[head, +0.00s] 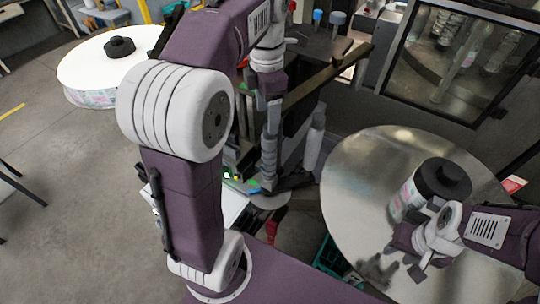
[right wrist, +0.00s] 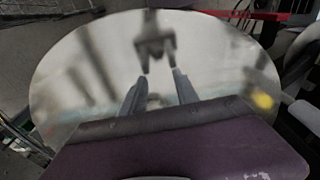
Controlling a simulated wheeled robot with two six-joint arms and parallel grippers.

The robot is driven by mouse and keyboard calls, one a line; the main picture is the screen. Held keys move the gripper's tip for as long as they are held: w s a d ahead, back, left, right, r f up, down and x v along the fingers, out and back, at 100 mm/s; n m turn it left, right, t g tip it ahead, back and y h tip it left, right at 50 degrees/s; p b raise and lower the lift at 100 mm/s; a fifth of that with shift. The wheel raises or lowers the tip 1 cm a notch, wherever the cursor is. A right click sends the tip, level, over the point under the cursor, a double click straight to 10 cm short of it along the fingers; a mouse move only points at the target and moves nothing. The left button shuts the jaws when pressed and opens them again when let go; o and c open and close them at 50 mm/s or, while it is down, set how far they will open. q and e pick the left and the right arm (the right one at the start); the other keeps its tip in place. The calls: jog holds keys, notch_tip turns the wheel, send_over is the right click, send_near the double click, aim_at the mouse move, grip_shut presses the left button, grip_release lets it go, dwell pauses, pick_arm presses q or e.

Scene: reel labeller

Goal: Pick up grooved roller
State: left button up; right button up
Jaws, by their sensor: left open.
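A grey ribbed upright cylinder (head: 268,158), which looks like the grooved roller, stands in the labeller in the middle of the head view. My left gripper (head: 271,108) points down just above it, open. Its fingers are small and dark there, and I cannot tell whether they touch the cylinder. My left arm hides part of the machine. My right gripper (head: 400,258) is over the round metal table (head: 350,170), beside a label roll. In the right wrist view its two fingers (right wrist: 161,72) are apart with nothing between them, above the shiny surface.
A label roll (head: 408,198) with a black hub (head: 443,179) is on the round table. A large white reel (head: 85,70) stands at upper left. A white bottle (head: 314,145) is right of the cylinder. A glazed cabinet (head: 450,60) is at upper right. Floor at left is open.

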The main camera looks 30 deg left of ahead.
aim_at(269, 138)
pick_arm(q)
jog(key=f, duration=0.3)
jog(key=shift+w+f, duration=0.35)
jog(key=shift+f, duration=0.05)
jog(key=shift+w+f, duration=0.1)
jog(key=shift+w, duration=0.1)
jog(key=f, duration=0.1)
jog(key=s+f, duration=0.1)
jog(key=f, duration=0.1)
jog(key=f+p, duration=0.1)
jog(key=shift+s+d+f, duration=0.2)
jog(key=shift+d+f, duration=0.05)
jog(key=shift+f, duration=0.05)
jog(key=shift+w+f, duration=0.1)
jog(key=shift+f, duration=0.1)
jog(key=shift+w, duration=0.2)
grip_shut()
